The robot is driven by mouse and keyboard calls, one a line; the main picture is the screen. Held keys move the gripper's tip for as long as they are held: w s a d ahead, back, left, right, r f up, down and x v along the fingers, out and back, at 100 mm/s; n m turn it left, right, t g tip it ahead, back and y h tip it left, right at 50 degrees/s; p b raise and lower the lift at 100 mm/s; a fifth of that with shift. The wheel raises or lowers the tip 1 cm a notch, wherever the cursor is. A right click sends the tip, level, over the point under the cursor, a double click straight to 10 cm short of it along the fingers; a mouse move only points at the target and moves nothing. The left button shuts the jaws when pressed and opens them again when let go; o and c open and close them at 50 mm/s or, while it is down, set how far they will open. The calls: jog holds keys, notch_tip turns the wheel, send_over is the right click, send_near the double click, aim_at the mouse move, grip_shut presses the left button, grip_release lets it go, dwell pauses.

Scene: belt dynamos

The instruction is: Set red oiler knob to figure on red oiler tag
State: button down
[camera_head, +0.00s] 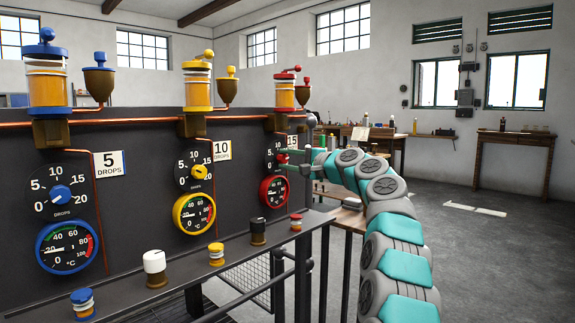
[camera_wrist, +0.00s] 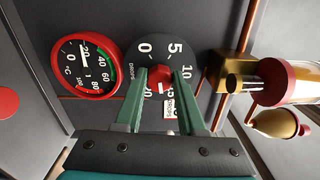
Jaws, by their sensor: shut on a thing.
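The red oiler knob (camera_wrist: 157,76) sits at the centre of a black dial marked 0 to 20 (camera_wrist: 150,48). My gripper (camera_wrist: 160,74) is shut on the knob, with a green finger on each side. A pale mark on the knob seems to face the lower side of the wrist view, near the high figures; its exact setting is unclear.
The red-rimmed gauge (camera_head: 274,191) is just below the dial. The red oiler (camera_head: 285,95) with its brass bracket stands above. Yellow (camera_head: 199,172) and blue (camera_head: 60,193) knobs are to the left. Small caps line the ledge (camera_head: 185,268). Open floor lies right.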

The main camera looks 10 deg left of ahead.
jog(key=shift+f+n+b, duration=0.15)
jog(key=shift+n+b, duration=0.15)
jog(key=shift+n, duration=0.7)
jog(key=shift+f+n+b, duration=0.1)
jog(key=shift+n+b, duration=0.2)
jog(key=shift+n, duration=0.7)
jog(key=c, duration=0.5)
grip_release()
jog(key=shift+r, duration=0.1)
jog(key=b+v, duration=0.3)
jog(key=v, duration=0.4)
jog(key=shift+s+d+b, duration=0.25)
jog(key=shift+d+b, duration=0.05)
jog(key=shift+b, duration=0.1)
